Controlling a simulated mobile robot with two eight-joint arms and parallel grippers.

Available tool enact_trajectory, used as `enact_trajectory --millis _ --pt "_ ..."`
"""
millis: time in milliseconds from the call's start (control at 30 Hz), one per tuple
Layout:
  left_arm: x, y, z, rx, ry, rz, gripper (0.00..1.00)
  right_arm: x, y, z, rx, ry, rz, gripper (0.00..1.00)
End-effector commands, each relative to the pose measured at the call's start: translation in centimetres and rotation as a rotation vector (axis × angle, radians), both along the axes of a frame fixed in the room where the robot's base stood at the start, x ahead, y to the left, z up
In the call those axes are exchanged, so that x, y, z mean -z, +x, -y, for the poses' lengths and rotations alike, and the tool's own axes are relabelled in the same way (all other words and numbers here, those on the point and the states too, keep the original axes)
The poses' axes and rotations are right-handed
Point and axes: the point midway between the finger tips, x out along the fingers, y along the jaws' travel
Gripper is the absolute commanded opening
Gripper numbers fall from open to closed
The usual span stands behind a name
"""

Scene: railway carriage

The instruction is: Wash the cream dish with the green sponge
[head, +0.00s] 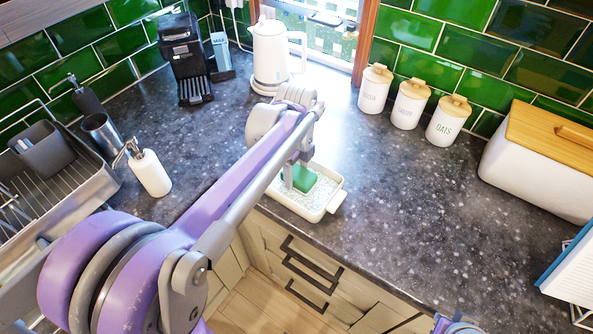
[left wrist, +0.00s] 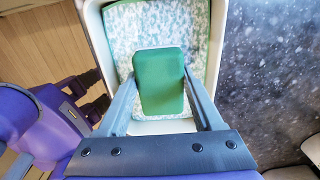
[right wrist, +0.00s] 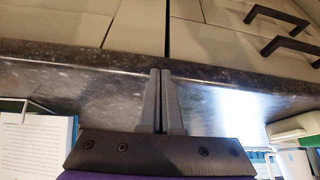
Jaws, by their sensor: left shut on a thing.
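The cream dish (head: 317,213) is a rectangular dish with handles, sitting at the counter's front edge; it also shows in the left wrist view (left wrist: 217,40). Its inside is covered in a speckled pale green and white pattern or foam. The green sponge (head: 305,177) is inside the dish, and in the left wrist view (left wrist: 160,80) it sits between my left fingers. My left gripper (head: 292,178) is shut on the sponge from above, over the dish. Contact under the sponge is hidden. My right gripper (right wrist: 161,78) is shut and empty, close to the counter edge.
The dark speckled counter (head: 390,200) is clear right of the dish. A white soap dispenser (head: 150,172) and sink rack (head: 60,190) are left. A white kettle (head: 270,58), several canisters (head: 410,105) and a bread bin (head: 535,170) stand behind. Drawers (head: 310,275) lie below.

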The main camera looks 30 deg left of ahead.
Motion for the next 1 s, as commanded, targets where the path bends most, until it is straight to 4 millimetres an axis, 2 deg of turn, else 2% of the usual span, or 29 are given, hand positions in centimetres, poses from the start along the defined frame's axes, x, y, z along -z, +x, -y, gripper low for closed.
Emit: enact_trajectory --millis 1000 --pt "3.0 -0.1 0.0 0.0 0.0 -0.002 0.23 2.4 -0.8 -0.1 0.0 0.004 -0.014 0.0"
